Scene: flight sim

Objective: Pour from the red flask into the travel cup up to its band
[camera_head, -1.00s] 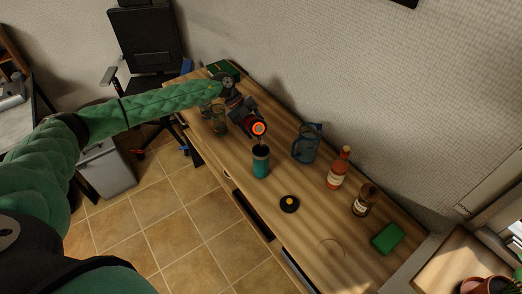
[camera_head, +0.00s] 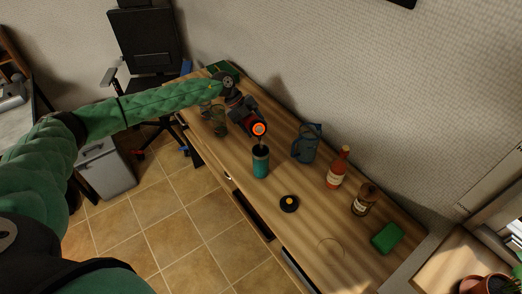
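The red flask (camera_head: 260,130) is tipped, its round orange-rimmed mouth facing me, just above and behind the travel cup. My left gripper (camera_head: 243,110) is shut on the flask; its fingers are partly hidden behind it. The teal travel cup (camera_head: 260,164) stands upright on the wooden desk with its dark open top below the flask's mouth. A thin dark streak shows between mouth and cup, too small to be sure it is liquid. The level inside the cup and its band cannot be made out. My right gripper is not in view.
On the desk (camera_head: 310,258) stand a blue-grey jug (camera_head: 306,145), a red sauce bottle (camera_head: 337,168), a brown bottle (camera_head: 363,200), a black lid (camera_head: 289,204) and a green block (camera_head: 387,238). Glasses (camera_head: 218,122) stand left of the flask.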

